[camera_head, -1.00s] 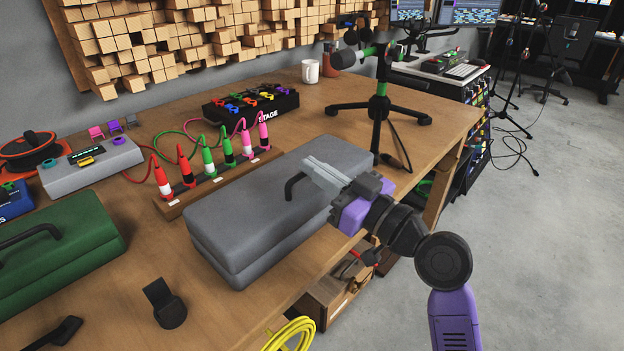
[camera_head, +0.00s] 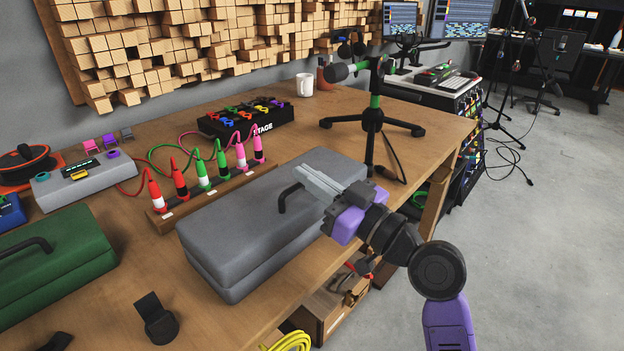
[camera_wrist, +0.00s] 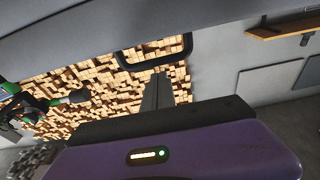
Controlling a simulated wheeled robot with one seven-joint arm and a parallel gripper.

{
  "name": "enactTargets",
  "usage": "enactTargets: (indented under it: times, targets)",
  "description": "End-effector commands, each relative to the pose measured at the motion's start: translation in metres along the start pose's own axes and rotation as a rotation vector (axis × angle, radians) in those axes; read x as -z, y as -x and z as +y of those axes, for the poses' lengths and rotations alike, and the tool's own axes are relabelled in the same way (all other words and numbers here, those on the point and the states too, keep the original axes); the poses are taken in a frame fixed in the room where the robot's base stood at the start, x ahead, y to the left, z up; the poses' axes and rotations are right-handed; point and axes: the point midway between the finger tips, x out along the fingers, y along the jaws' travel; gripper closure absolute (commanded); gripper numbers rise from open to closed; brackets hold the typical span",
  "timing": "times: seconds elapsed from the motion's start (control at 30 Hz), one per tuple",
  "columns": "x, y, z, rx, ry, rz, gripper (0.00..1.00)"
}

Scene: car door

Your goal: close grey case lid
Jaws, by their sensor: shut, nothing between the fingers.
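The grey case (camera_head: 235,229) sits on the workbench. Its lid lies down over the base, with a seam line along the front side; I cannot tell whether a small gap is left. The dark lid handle (camera_head: 288,196) stands up from the top. My gripper (camera_head: 304,172) is shut and empty, at the right part of the lid beside the handle; I cannot tell whether it touches. In the wrist view, the grey case surface (camera_wrist: 110,30) runs along the top edge, with the handle (camera_wrist: 155,50) just beyond my gripper's fingers (camera_wrist: 157,85).
A green case (camera_head: 50,250) stands at left. A row of coloured plugs (camera_head: 205,180) is behind the grey case. A black stand (camera_head: 372,120) stands behind my gripper. A black holder (camera_head: 156,318) is at the front. The workbench (camera_head: 120,290) has bare room between the cases.

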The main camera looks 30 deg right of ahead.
Motion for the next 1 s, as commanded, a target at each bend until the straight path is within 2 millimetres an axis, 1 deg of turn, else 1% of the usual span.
enactTargets:
  times: [0.03,0.17,0.2,0.3,0.5,0.6,0.7,0.8,1.0]
  targets:
    - [0.014,-0.007,-0.001,0.002,0.000,0.002,1.00]
    - [0.035,-0.022,-0.004,0.004,0.001,0.003,1.00]
    - [0.023,-0.006,-0.001,-0.003,-0.002,0.000,1.00]
    - [0.023,0.018,-0.001,-0.003,-0.002,0.001,1.00]
    - [0.025,0.057,-0.002,-0.002,-0.001,0.001,1.00]
    - [0.025,0.069,-0.002,-0.001,-0.002,0.000,1.00]
    - [0.026,0.077,-0.002,0.000,0.000,0.002,1.00]
    - [0.026,0.082,-0.002,0.000,-0.001,0.002,1.00]
    - [0.027,0.082,-0.002,0.001,-0.009,0.003,1.00]
